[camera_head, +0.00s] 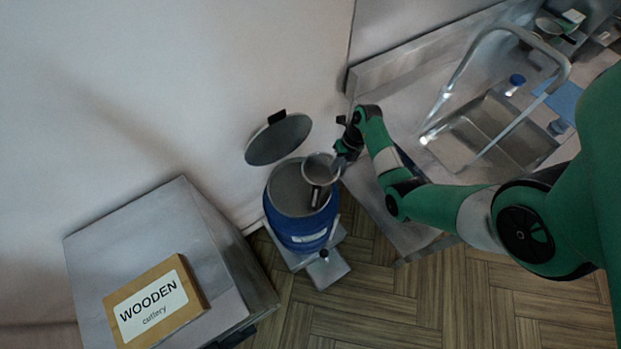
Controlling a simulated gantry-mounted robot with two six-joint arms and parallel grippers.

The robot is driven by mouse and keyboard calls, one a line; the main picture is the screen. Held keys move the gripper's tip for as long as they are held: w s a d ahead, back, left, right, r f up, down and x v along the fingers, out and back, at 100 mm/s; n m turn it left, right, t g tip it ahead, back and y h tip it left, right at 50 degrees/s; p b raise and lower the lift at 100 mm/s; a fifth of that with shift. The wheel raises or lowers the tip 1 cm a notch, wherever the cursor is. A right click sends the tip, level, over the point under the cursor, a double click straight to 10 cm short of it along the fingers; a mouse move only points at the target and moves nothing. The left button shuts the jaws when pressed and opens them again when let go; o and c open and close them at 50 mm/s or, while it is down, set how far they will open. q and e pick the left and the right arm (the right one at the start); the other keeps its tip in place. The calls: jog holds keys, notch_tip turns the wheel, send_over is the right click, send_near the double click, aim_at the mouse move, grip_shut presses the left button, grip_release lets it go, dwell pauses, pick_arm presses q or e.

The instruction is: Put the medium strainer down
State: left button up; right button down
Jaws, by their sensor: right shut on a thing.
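The medium strainer (319,166) is a small round metal bowl at the centre of the head view. It is over the right part of the opening of a blue bin (297,228). My right gripper (343,158) is at the strainer's right side and shut on it, though the fingers are small and dark here. I cannot tell whether the strainer touches the bin's rim. My left gripper does not show.
The bin's round grey lid (278,139) stands open behind it. A steel counter with a sink (490,135) and tall faucet is on the right. A steel cabinet (175,240) bearing a "WOODEN cutlery" box (157,303) is on the left. Wooden floor (380,305) is clear in front.

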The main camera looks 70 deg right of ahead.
aim_at(318, 172)
jog(key=w+f+b, duration=0.1)
jog(key=w+f, duration=0.1)
jog(key=w+a+f+b, duration=0.1)
jog(key=w+f, duration=0.1)
jog(key=w+a+f+b, duration=0.1)
jog(key=w+f, duration=0.1)
jog(key=shift+a+f, duration=0.15)
jog(key=shift+w, duration=0.25)
jog(key=shift+s+b+x, duration=0.15)
jog(key=shift+b+x, duration=0.35)
jog(key=shift+x, duration=0.4)
jog(key=shift+s+b+x, duration=0.1)
jog(key=shift+b+x, duration=0.35)
jog(key=shift+x, duration=0.5)
jog(key=shift+f, duration=0.2)
jog(key=c, duration=1)
grip_release()
